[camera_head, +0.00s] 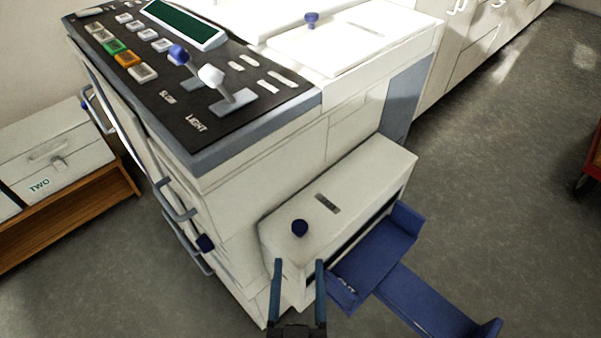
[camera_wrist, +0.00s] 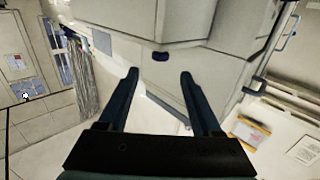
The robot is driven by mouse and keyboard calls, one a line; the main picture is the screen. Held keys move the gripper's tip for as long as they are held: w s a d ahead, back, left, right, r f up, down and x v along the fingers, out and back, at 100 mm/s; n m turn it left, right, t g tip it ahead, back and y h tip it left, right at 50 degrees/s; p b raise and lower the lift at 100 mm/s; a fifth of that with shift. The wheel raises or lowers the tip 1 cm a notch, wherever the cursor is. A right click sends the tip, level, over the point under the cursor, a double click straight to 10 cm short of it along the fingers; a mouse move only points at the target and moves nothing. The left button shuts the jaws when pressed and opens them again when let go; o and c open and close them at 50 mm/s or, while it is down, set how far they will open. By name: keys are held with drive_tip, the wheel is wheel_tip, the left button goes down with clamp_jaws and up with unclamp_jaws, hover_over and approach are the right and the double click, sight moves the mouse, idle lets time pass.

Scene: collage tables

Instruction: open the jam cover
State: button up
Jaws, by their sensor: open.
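A white photocopier (camera_head: 260,150) stands in the middle of the head view. A box-shaped cover (camera_head: 350,185) with a dark blue round knob (camera_head: 299,228) juts from its lower side; it looks shut. No label names the jam cover, so I cannot be sure that this is it. My gripper (camera_head: 298,264) is open and empty, with its fingers just below the knob in the picture. In the wrist view, a dark blue knob (camera_wrist: 160,57) shows on a pale surface, centred just beyond the open fingertips (camera_wrist: 159,75). The gripper appears apart from it.
Blue trays (camera_head: 375,262) stick out to the right of the gripper. The control panel (camera_head: 190,80) has two levers. Another blue knob (camera_head: 311,18) sits on the white top lid. A wooden shelf (camera_head: 75,220) with white boxes stands at left.

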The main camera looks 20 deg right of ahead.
sight(300, 211)
drive_tip(key=shift+w+d, duration=0.15)
drive_tip(key=shift+w, duration=0.3)
drive_tip(key=b+x, duration=0.2)
drive_tip(key=x, duration=0.9)
drive_tip(key=shift+w+d, duration=0.15)
drive_tip(key=shift+c, duration=0.3)
clamp_jaws()
idle(0.6)
